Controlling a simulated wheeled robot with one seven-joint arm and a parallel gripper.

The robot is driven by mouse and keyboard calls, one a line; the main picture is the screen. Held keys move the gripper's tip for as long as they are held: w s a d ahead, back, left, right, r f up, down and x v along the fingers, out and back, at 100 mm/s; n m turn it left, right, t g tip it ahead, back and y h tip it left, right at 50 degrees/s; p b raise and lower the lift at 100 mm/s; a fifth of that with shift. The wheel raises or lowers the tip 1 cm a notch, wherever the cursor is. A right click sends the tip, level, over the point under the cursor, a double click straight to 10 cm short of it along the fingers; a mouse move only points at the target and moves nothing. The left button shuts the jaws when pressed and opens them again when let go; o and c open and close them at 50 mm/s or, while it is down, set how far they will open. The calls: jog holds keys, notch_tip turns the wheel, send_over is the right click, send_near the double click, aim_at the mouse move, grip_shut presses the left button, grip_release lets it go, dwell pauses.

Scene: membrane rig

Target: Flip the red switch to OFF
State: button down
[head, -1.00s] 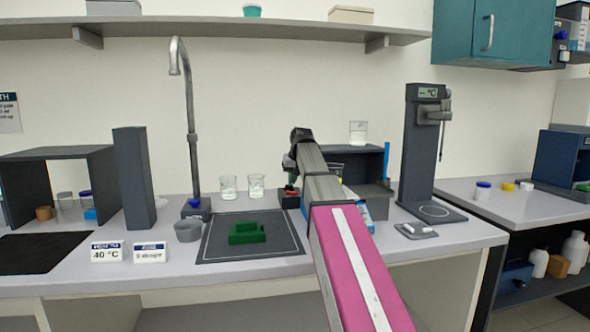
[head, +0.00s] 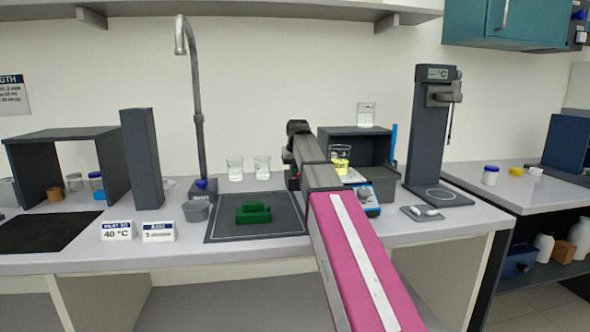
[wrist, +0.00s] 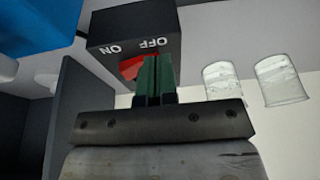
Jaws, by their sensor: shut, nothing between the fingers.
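In the wrist view, a dark switch box (wrist: 137,32) carries white ON and OFF lettering, seen upside down. The red switch (wrist: 131,67) shows on its face just left of my green fingertips, partly hidden by them. I cannot tell which way it is tipped. My gripper (wrist: 156,76) is shut and empty, with its fingertips at the red switch on the OFF lettering's side; contact is not clear. In the head view my arm hides most of the box and the fingertips, beside the dark mat.
Two glass beakers (head: 248,168) stand behind the dark mat (head: 222,229), which holds a green block (head: 254,213). A beaker of yellow liquid (head: 340,158) stands by a blue-fronted device (head: 367,199) right of my arm. A tall faucet (head: 199,120) rises at left.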

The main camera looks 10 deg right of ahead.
jog(key=shift+d+r, duration=0.1)
jog(key=shift+d, duration=0.15)
jog(key=shift+d+r, duration=0.15)
jog(key=shift+d, duration=0.4)
jog(key=shift+r, duration=0.1)
jog(key=shift+r, duration=0.2)
notch_tip(320, 180, up, 4)
jog(key=shift+w+r, duration=0.1)
jog(key=shift+w, duration=0.05)
jog(key=s+a+r, duration=0.2)
jog(key=s+r, duration=0.1)
jog(key=r, duration=0.5)
jog(key=shift+r, duration=0.3)
jog(key=shift+s, duration=0.15)
